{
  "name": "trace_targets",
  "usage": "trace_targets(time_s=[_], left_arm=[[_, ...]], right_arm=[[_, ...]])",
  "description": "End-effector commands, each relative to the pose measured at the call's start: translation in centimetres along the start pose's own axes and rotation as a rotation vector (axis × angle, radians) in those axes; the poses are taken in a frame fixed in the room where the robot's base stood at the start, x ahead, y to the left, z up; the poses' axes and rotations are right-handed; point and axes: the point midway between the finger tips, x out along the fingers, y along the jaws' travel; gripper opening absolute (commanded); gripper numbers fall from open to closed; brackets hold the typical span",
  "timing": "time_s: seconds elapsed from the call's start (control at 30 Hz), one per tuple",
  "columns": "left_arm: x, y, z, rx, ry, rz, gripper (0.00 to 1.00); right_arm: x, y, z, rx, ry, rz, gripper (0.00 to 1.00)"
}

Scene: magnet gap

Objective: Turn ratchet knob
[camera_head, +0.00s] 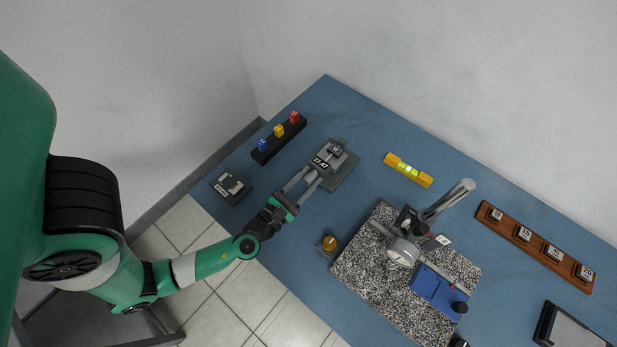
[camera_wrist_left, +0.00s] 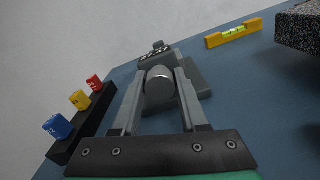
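A grey device with a numeric display (camera_head: 321,163) stands on the blue table. It also shows in the left wrist view (camera_wrist_left: 155,52), with a rounded grey knob (camera_wrist_left: 160,85) on its near side. My left gripper (camera_head: 312,178) reaches it from the lower left. In the left wrist view its two fingers (camera_wrist_left: 161,84) are apart, one on each side of the knob, with little or no gap. I cannot tell whether they press on it. In the head view the knob is hidden between the fingers. My right gripper is not in view.
A dark rack of coloured blocks (camera_head: 279,138) and a small dark box (camera_head: 231,186) stand left of the device. A yellow level (camera_head: 408,170) lies to its right. A speckled granite plate (camera_head: 365,262) holds a gauge stand. A wooden block rack (camera_head: 535,246) lies farther right.

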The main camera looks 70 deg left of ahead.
Motion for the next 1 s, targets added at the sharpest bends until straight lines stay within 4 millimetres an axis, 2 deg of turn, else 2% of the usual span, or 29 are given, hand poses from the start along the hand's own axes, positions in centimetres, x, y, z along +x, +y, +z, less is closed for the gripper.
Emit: trace_targets(time_s=[0.03, 0.2, 0.23, 0.67, 1.0], left_arm=[[0.0, 0.0, 0.0, 0.0, 0.0, 0.0, 0.32], [0.0, 0.0, 0.0, 0.0, 0.0, 0.0, 0.01], [0.0, 0.0, 0.0, 0.0, 0.0, 0.0, 0.0], [0.0, 0.0, -0.1, -0.054, 0.001, 0.0, 0.0], [0.0, -0.1, -0.2, -0.281, -0.001, 0.0, 0.0]], right_arm=[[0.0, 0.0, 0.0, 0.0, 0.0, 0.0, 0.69], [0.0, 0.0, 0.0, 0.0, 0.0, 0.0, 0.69], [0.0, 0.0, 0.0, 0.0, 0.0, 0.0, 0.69], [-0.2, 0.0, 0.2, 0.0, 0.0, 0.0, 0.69], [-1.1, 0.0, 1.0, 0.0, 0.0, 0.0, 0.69]])
